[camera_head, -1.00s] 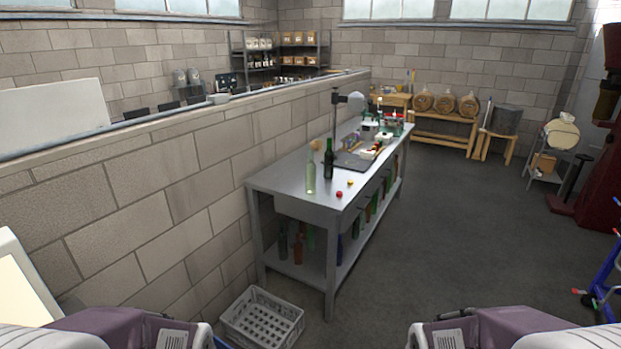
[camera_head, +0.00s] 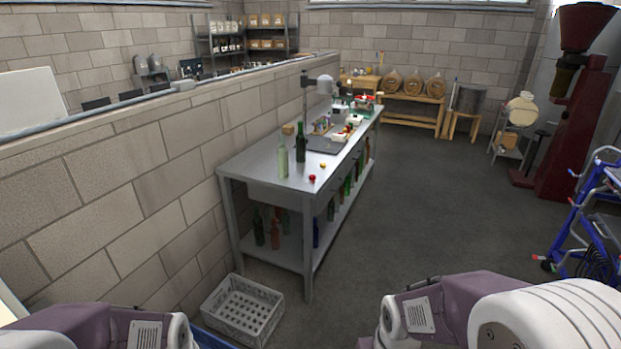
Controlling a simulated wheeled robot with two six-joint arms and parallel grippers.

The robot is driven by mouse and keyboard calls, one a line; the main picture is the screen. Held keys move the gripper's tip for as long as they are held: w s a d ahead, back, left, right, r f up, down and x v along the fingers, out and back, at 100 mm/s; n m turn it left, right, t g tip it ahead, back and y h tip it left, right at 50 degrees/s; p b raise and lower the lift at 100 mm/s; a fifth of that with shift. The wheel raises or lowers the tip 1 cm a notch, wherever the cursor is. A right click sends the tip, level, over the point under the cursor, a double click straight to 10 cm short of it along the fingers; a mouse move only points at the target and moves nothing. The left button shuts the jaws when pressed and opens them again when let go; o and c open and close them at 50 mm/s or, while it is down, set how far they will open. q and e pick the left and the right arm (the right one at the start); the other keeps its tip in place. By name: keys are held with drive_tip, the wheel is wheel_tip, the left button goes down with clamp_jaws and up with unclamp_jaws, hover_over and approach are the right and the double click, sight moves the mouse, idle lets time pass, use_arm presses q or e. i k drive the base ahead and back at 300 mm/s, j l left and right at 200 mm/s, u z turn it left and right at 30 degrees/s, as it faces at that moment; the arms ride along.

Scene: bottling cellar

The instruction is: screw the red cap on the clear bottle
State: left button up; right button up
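The clear bottle (camera_head: 283,158), pale greenish, stands upright near the front end of the steel workbench (camera_head: 262,172). The small red cap (camera_head: 312,178) lies on the bench top to its right, close to the bench's right edge. A small yellow cap (camera_head: 323,166) lies just behind it. A dark green bottle (camera_head: 301,143) stands upright behind and right of the clear bottle. Parts of both my arms show at the bottom of the view, well short of the bench. Neither gripper is in view.
A grey plastic crate (camera_head: 243,309) sits on the floor in front of the bench. A block wall (camera_head: 140,185) runs along the bench's left side. A blue trolley (camera_head: 590,225) stands at the right. The floor (camera_head: 420,205) right of the bench is open.

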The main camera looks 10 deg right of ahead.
sight(282, 157)
drive_tip(key=i+l+u, duration=0.3)
drive_tip(key=i, duration=0.4)
drive_tip(key=i+l+u, duration=0.35)
drive_tip(key=i+l, duration=0.25)
drive_tip(key=i+l+u, duration=0.3)
drive_tip(key=i+l, duration=0.35)
drive_tip(key=i+l+u, duration=0.3)
drive_tip(key=i+l, duration=0.2)
drive_tip(key=l, duration=0.4)
